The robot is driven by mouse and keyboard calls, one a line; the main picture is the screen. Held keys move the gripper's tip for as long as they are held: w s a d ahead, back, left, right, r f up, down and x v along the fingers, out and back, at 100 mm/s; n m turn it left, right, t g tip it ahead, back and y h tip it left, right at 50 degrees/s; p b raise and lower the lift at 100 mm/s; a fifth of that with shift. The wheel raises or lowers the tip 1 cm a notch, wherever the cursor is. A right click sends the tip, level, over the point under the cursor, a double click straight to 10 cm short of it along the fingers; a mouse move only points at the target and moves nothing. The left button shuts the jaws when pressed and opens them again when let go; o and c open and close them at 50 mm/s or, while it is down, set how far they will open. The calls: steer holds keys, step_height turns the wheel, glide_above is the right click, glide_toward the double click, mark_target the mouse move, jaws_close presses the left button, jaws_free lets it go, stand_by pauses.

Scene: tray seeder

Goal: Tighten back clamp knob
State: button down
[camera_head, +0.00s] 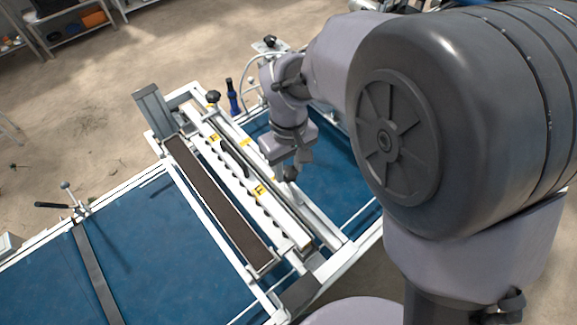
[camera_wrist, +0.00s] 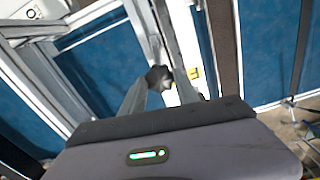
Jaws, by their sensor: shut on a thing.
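My gripper (camera_head: 294,168) is at the near right part of the seeder's white rail assembly. It is shut on a dark clamp knob (camera_head: 290,174). In the wrist view the dark knob (camera_wrist: 158,77) sits between the two finger ends of my gripper (camera_wrist: 160,85), against the pale metal rail. The fingers hide part of it, and its turn angle cannot be told. Another black knob (camera_head: 213,97) stands upright at the far end of the assembly, clear of my gripper. The pictures alone do not show which of the two is called the back one.
The white seeding bar (camera_head: 285,222) with yellow labels and a long brown trough (camera_head: 205,190) run beside the held knob. Blue surfaces (camera_head: 150,250) lie on both sides. A blue bottle (camera_head: 233,97) stands behind the frame. A lever clamp (camera_head: 75,203) is at the left.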

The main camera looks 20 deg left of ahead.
steer(key=m+b, duration=0.1)
steer(key=m, duration=0.3)
steer(key=m+b, duration=0.1)
steer(key=m, duration=0.3)
steer(key=m+b, duration=0.1)
steer(key=m, duration=0.3)
steer(key=shift+b, duration=0.35)
steer(key=shift+m+b, duration=0.6)
steer(key=shift+m, duration=1.5)
steer(key=c, duration=0.9)
jaws_free()
